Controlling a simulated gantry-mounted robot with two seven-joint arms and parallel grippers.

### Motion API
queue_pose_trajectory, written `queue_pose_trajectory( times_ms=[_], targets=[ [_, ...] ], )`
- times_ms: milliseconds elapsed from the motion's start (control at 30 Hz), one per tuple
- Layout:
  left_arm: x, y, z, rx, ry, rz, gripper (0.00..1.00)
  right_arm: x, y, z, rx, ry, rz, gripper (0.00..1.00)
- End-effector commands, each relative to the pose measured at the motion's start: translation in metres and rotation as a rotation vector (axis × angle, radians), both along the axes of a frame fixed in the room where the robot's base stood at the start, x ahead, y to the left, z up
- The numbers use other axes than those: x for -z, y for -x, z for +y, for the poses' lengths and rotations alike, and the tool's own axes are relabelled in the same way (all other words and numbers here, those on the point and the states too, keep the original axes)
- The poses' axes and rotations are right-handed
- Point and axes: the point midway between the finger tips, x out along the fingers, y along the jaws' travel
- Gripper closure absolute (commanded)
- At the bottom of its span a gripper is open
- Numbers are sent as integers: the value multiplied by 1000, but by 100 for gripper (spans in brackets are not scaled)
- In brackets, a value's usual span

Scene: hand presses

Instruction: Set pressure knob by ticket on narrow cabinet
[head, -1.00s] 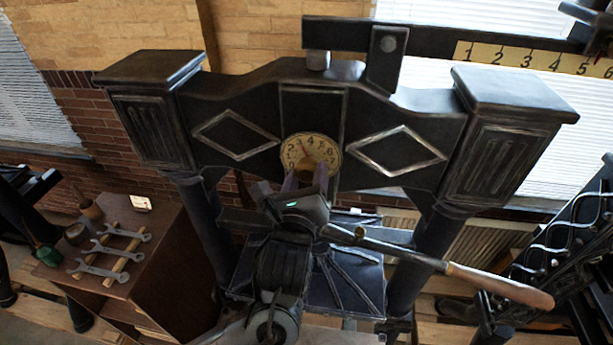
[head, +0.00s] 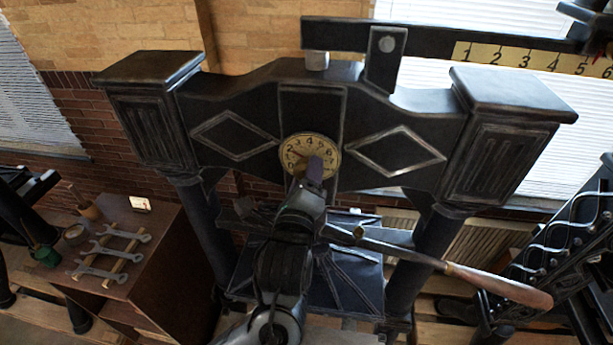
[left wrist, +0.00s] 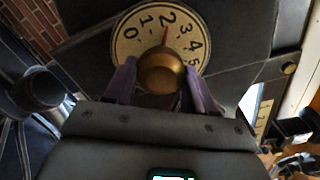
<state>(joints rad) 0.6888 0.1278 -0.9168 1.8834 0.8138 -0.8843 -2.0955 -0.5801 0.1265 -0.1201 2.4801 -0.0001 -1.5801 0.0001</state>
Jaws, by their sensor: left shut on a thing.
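The round cream dial (head: 300,146) with numerals sits at the middle of the black press's crossbeam. It also shows in the left wrist view (left wrist: 133,44). There a brass knob (left wrist: 161,68) stands at its centre, and a red pointer rests close to the 2, slightly toward the 3. My left gripper (left wrist: 157,83) is shut on the knob, with a purple finger on either side; in the head view it (head: 311,178) hides most of the knob. The narrow brown cabinet (head: 165,235) stands at left. A small white ticket (head: 140,204) is on its top, too small to read. My right gripper is not visible.
Several wrenches (head: 118,253) on wooden strips and small pots (head: 90,211) occupy the cabinet top. A wooden-handled lever (head: 500,285) reaches to the right below the dial. A black beam with a yellow numbered scale (head: 535,60) runs above right.

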Motion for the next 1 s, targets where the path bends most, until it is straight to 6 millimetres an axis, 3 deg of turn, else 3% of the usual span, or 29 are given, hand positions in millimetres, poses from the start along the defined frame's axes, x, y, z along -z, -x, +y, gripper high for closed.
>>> queue_pose_trajectory(
  times_ms=[400,433,567,1000],
  targets=[
    [0,-1,1,-2,6,2,76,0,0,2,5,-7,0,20],
    [0,-1,1,-2,5,2,41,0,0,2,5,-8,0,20],
    [0,0,1,-2,5,2,21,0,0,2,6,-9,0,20],
    [1,8,1,0,4,-2,21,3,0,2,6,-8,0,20]
  ],
)
